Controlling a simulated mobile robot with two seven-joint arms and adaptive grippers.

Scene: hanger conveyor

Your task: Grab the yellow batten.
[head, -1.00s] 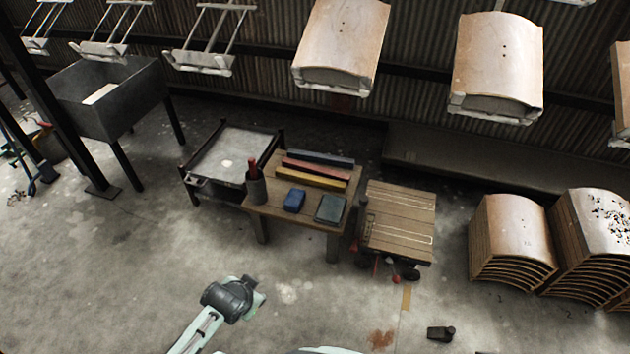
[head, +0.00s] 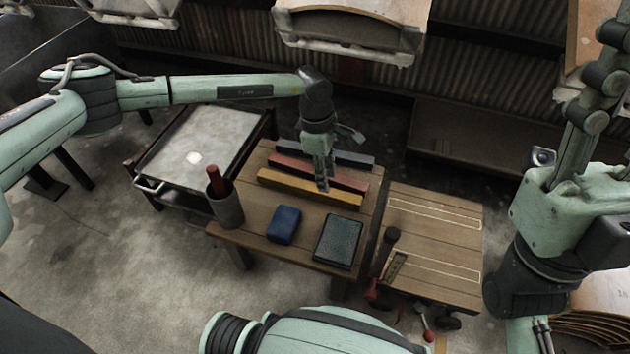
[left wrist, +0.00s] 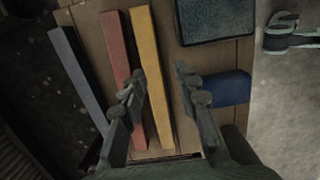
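The yellow batten (head: 285,184) lies on the small wooden table (head: 262,238), in front of a red batten (head: 298,170) and a dark blue-grey one (head: 355,158). My left gripper (head: 323,186) points down over the yellow batten, right of its middle. In the left wrist view its fingers (left wrist: 160,72) are apart and empty, with the yellow batten (left wrist: 144,30) running between them. I cannot tell how far the fingertips are above the wood. My right arm (head: 560,215) is raised at the right edge; its gripper is partly cut off.
A blue box-like item (head: 284,224) and a dark green-grey pad (head: 338,241) lie in front of the battens. A grey cup (head: 226,208) with a red-handled item stands at the table's left corner. A slatted wooden cart (head: 435,235) stands close on the right, a metal-topped trolley (head: 190,140) behind left.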

